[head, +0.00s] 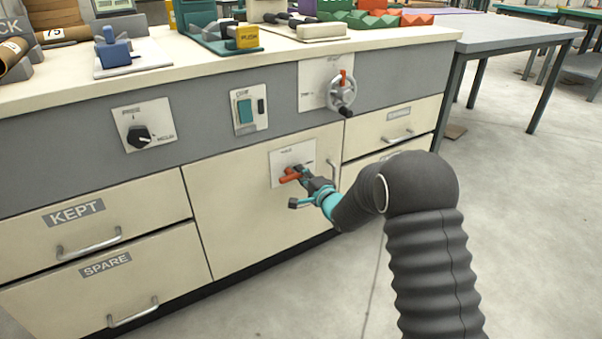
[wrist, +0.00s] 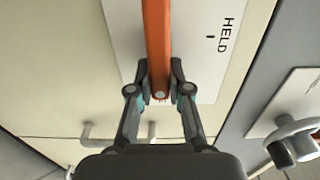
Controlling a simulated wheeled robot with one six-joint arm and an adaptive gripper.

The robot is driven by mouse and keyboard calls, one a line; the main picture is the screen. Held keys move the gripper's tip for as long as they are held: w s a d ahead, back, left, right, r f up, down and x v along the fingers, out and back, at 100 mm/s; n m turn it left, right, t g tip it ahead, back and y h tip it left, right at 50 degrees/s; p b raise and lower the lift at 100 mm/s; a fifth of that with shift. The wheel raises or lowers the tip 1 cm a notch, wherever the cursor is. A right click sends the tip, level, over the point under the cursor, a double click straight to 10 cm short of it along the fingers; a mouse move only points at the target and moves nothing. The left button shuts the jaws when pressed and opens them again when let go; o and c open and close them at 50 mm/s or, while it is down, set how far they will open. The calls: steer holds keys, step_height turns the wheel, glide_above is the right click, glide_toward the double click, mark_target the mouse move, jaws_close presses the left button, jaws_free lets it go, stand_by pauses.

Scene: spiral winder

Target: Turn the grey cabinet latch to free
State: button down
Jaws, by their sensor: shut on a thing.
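The cabinet latch shows as an orange lever (head: 289,175) on a pale plate (head: 277,160) on the cream cabinet door; the lever looks orange, not grey. My gripper (head: 303,173) is at the lever in the head view and hides part of it. In the wrist view, the orange lever (wrist: 158,45) runs up the picture between the two fingertips of my gripper (wrist: 160,85), which close on its near end. The word HELD and a short tick mark stand on the plate (wrist: 195,75) to the lever's right. The lever does not point at that tick. No FREE mark is readable on this plate.
Drawers with bar handles (head: 90,246) flank the door. The worktop holds several items. Open floor lies in front.

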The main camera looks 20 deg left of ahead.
stand_by(0.4)
steer(key=c, duration=1.1)
jaws_free()
steer(key=v, duration=1.2)
